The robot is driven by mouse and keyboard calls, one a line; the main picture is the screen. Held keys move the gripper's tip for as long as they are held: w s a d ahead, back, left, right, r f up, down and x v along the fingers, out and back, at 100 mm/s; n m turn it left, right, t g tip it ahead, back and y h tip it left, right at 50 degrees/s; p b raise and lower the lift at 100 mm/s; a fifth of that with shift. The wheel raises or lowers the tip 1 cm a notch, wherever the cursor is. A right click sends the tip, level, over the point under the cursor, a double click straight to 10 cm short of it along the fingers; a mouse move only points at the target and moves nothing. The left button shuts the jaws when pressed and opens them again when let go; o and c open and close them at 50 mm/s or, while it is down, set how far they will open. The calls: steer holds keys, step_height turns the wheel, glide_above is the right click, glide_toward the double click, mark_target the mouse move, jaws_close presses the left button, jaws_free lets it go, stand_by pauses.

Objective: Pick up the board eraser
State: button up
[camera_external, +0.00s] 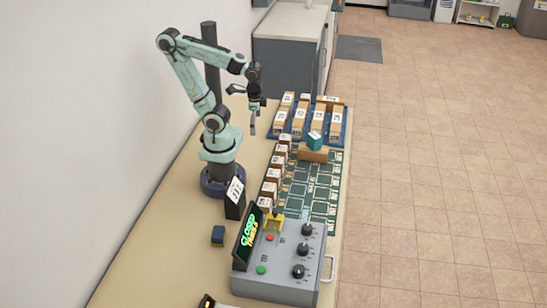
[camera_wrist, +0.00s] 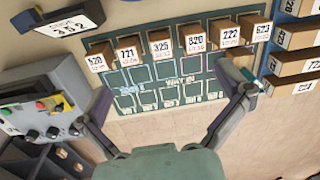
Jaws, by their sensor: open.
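My gripper (camera_external: 250,112) is raised above the far part of the table, well away from that block. In the wrist view my gripper (camera_wrist: 166,102) has its two fingers spread wide with nothing held between them. It faces the green board (camera_wrist: 160,88) with its row of numbered boxes.
A grey control box (camera_external: 290,263) with knobs and a lit sign (camera_external: 248,235) stands at the near end. A blue tray (camera_external: 336,133) of labelled boxes is at the far end. The table's left strip is mostly bare.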

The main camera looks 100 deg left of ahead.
steer(key=shift+c, duration=0.2)
stand_by(0.6)
step_height(320, 180, up, 3)
glide_above(218, 231)
steer(key=shift+n+h, duration=0.3)
steer(key=shift+n, duration=0.1)
step_height(218, 231, down, 27)
steer(key=shift+d+f, duration=0.1)
